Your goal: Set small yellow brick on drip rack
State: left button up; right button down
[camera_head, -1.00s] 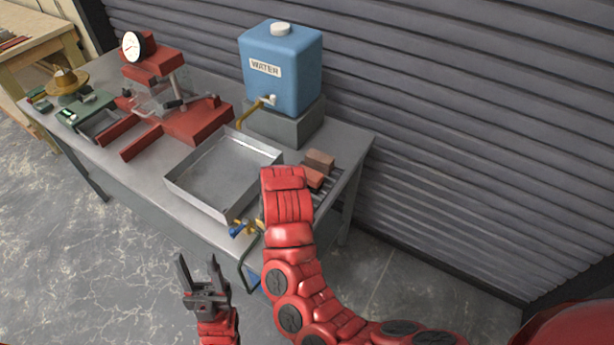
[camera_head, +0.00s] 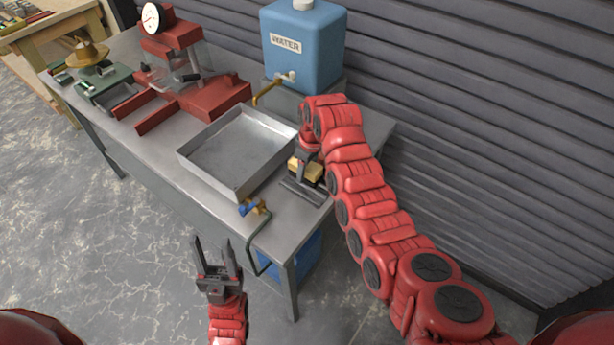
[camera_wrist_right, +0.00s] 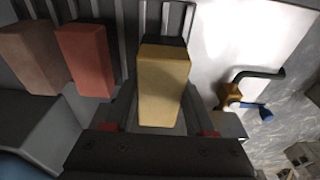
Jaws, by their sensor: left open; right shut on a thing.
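The small yellow brick (camera_wrist_right: 162,88) is between the fingers of my right gripper (camera_wrist_right: 160,120) in the right wrist view. In the head view the yellow brick (camera_head: 311,169) shows at the right of the metal tray, partly covered by my right gripper (camera_head: 305,165). My right gripper is shut on it. The drip rack's dark bars (camera_head: 303,192) show below the brick; whether the brick touches them I cannot tell. A red brick (camera_wrist_right: 86,58) and a brown brick (camera_wrist_right: 33,55) stand on the rack to the left in the wrist view. My left gripper (camera_head: 215,262) is open and empty in front of the bench.
A shallow metal tray (camera_head: 205,188) lies left of the rack. A blue water tank (camera_head: 301,55) with a brass tap stands behind. A brass valve with a blue handle (camera_head: 247,208) sits at the bench's front edge. A red press (camera_head: 205,95) stands further left.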

aim_at(307, 177)
jog(key=shift+w+d, duration=0.1)
jog(key=shift+w, duration=0.1)
notch_tip(307, 177, down, 3)
jog(key=shift+r+p, duration=0.2)
jog(key=shift+p, duration=0.85)
jog(key=shift+f, duration=0.45)
jog(key=shift+f, duration=0.2)
jog(key=shift+c, duration=1.2)
grip_release()
jog(key=shift+r, duration=0.15)
